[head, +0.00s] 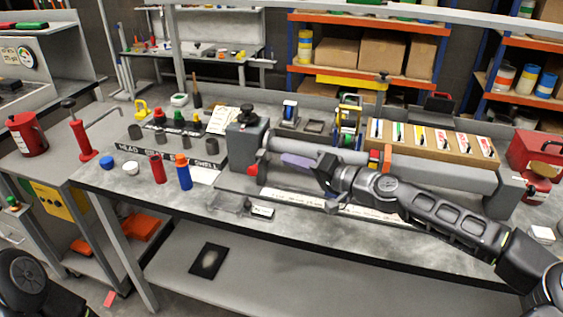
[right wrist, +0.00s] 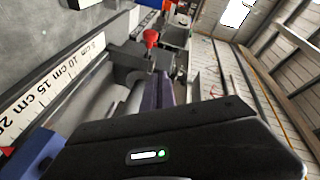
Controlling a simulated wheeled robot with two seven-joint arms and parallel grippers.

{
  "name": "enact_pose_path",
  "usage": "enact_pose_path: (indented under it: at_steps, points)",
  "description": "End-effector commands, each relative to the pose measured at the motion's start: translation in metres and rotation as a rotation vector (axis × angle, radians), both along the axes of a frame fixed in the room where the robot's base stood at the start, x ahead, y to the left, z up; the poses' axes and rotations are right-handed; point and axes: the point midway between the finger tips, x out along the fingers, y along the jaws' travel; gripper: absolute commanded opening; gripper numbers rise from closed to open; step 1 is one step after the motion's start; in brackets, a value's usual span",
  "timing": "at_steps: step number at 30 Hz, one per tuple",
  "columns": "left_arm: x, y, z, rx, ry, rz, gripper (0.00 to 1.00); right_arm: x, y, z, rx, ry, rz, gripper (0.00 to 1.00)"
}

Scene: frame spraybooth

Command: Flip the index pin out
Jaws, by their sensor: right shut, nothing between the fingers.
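A small red knob (head: 252,170) sits low on the front of the grey headstock block (head: 246,145) of the bench fixture. It looks like the index pin's handle, though I cannot tell its setting. In the right wrist view the red knob (right wrist: 151,37) stands up from a dark block, beyond my fingertips. My right gripper (head: 284,158) reaches in from the right with purple-grey fingers shut and empty. Its tips are a short way right of the knob and appear apart from it. The fingers also show in the right wrist view (right wrist: 152,92). My left gripper is out of sight.
A long grey tube (head: 345,168) runs right from the headstock, with a centimetre scale (right wrist: 55,90) along the fixture's front. Blue (head: 184,175) and red (head: 157,168) bottles stand left on the bench. A tray of cards (head: 440,150) lies behind the fixture.

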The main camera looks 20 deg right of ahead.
Motion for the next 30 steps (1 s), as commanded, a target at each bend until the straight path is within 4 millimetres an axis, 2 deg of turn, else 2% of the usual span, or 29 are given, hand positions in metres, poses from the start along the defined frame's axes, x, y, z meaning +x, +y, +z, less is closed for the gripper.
enact_pose_path:
  at_steps: [3,9,30]
  points:
    - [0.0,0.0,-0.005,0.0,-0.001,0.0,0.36,-0.019,-0.017,0.0,-0.001,0.002,-0.005,0.0]
    - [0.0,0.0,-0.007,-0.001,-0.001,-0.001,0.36,-0.038,-0.031,0.004,0.0,0.001,-0.003,0.0]
    - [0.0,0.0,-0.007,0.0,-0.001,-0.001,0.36,-0.042,-0.033,0.006,0.0,0.0,-0.002,0.0]
